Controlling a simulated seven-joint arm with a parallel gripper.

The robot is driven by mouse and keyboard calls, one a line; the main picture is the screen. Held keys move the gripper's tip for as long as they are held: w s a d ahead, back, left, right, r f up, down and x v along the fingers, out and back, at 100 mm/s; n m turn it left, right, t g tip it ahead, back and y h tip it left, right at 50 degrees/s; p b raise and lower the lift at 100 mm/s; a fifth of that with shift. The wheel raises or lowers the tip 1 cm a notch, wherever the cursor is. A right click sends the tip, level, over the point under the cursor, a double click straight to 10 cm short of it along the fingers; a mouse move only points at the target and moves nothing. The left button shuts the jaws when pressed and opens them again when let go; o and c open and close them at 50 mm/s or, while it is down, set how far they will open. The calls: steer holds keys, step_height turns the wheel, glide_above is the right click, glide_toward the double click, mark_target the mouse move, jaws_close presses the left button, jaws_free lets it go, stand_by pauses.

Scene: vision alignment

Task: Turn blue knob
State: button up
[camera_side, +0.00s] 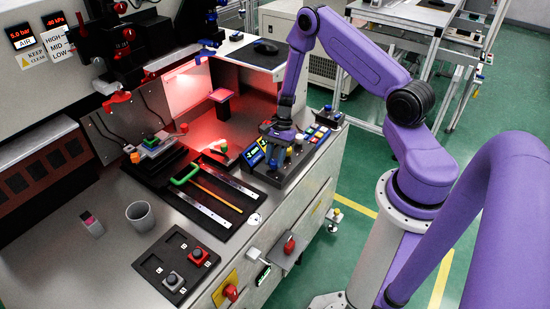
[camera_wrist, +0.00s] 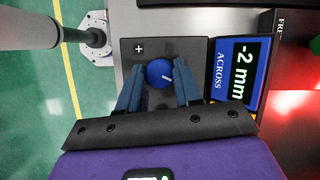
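A round blue knob (camera_wrist: 159,72) with a white pointer line sits on a dark plate in the wrist view. The pointer slants towards the upper right. The two blue fingers of my gripper (camera_wrist: 158,82) stand on either side of the knob, apart, with narrow gaps. My gripper appears open and not clamped on it. A blue display (camera_wrist: 235,72) right of the knob reads "-2 mm ACROSS". In the side view my gripper (camera_side: 277,131) is low at the back of the control panel (camera_side: 262,176). The knob between my fingers cannot be made out there.
Other knobs, including a yellow one (camera_side: 288,152), stand close to my gripper on the panel. A black tray with a green handle (camera_side: 185,174) lies left of it. A grey cup (camera_side: 140,215) stands at the front left. Green floor is open to the right.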

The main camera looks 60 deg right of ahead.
steer(key=n+g, duration=0.1)
steer(key=n, duration=0.4)
steer(key=shift+w+g+h, duration=0.15)
steer(key=shift+g+h, duration=0.25)
steer(key=o, duration=1)
steer(key=shift+o, duration=0.2)
steer(key=v, duration=1.7)
steer(key=shift+r, duration=0.2)
steer(key=shift+w+d, duration=0.1)
